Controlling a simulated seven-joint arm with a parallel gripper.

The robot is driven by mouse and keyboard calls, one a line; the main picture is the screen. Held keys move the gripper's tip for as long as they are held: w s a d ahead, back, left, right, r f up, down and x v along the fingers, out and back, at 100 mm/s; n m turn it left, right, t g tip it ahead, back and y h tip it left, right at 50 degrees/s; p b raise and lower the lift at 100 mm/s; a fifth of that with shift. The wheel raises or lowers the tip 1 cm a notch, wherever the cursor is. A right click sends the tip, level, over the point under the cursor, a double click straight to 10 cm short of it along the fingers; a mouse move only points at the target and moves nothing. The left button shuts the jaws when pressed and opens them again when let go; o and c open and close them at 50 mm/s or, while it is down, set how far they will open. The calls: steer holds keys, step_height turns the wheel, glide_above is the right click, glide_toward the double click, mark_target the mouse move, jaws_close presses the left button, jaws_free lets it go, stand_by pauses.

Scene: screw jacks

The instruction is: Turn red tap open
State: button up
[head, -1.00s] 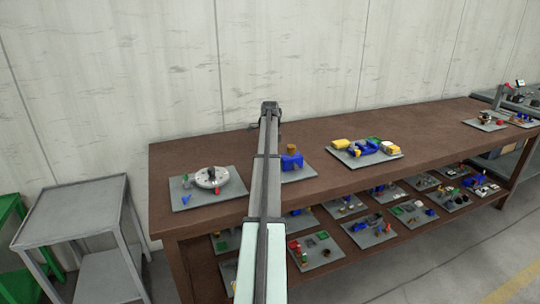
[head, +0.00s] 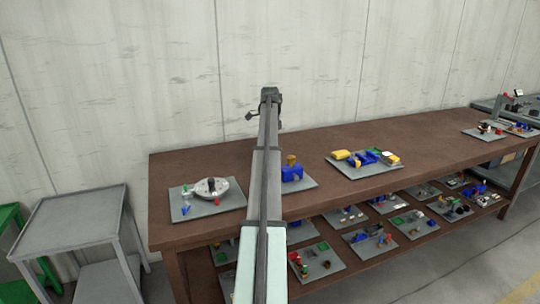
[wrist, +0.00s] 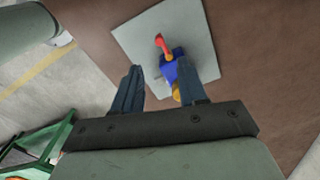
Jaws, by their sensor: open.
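In the wrist view a red tap handle (wrist: 163,44) stands out from a blue body (wrist: 171,68) on a light grey plate (wrist: 140,36). A yellow-orange part (wrist: 177,93) shows beside the blue body, partly behind the right finger. My gripper (wrist: 160,80) is open and empty, with one dark finger at each side of the view. The handle lies beyond the fingertips, apart from them. The blue body (head: 292,173) shows right of my arm; the red handle does not show there.
The brown bench (head: 335,195) carries other plates: one with a silver disc (head: 210,188) at left, one with yellow and blue parts (head: 365,160) at right. A lower shelf holds several more plates. A grey side table (head: 70,215) stands at left.

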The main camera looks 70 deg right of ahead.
steer(key=shift+r, duration=1.75)
